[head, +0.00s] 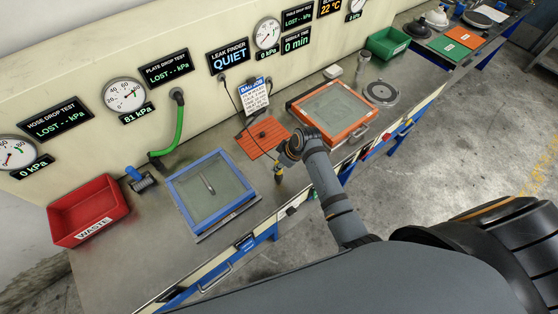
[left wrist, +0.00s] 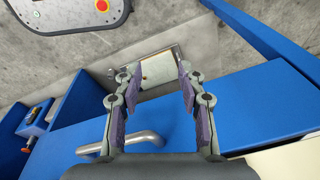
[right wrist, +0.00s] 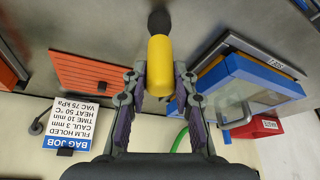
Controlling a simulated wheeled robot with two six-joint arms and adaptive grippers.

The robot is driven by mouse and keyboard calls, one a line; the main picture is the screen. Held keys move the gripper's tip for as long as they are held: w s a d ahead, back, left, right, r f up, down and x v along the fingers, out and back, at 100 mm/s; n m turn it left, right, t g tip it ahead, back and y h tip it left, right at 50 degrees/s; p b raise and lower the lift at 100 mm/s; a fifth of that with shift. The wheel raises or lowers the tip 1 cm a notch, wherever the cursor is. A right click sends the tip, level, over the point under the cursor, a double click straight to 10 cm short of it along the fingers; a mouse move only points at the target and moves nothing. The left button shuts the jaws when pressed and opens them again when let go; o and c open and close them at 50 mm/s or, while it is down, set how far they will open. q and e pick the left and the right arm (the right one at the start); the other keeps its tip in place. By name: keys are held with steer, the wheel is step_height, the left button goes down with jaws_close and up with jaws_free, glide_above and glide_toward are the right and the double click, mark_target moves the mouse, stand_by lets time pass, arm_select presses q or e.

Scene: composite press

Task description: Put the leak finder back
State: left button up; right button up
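The leak finder is a yellow, rounded body with a black end. In the right wrist view the leak finder (right wrist: 160,62) stands between the fingers of my right gripper (right wrist: 160,78), which is closed on its sides. In the head view my right gripper (head: 281,164) is over the bench's front edge, just right of and below the orange ribbed mat (head: 255,144). A small black piece lies on this mat. The mat also shows in the right wrist view (right wrist: 90,72). My left gripper (left wrist: 160,75) is open and empty, above blue drawer fronts; it is outside the head view.
A blue-framed tray (head: 180,202) is left of the mat and an orange-framed one (head: 360,129) is right of it. A BAG JOB card (head: 254,96) stands behind the mat. A red waste bin (head: 60,230) is far left. A metal handle (left wrist: 145,137) is near my left gripper.

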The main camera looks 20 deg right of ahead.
steer(key=shift+o, duration=1.2)
steer(key=shift+s+r, duration=0.15)
steer(key=shift+s, duration=0.2)
steer(key=shift+o, duration=0.7)
steer(key=shift+d, duration=0.1)
steer(key=shift+w, duration=0.15)
arm_select(q)
steer(key=shift+s+a+f+b, duration=0.15)
steer(key=shift+s+f+b, duration=0.7)
steer(key=shift+s, duration=0.1)
steer(key=shift+s+a+f+b, duration=0.1)
steer(key=shift+s+f+b, duration=0.7)
steer(key=shift+s+f, duration=0.1)
arm_select(e)
steer(key=v, duration=1.2)
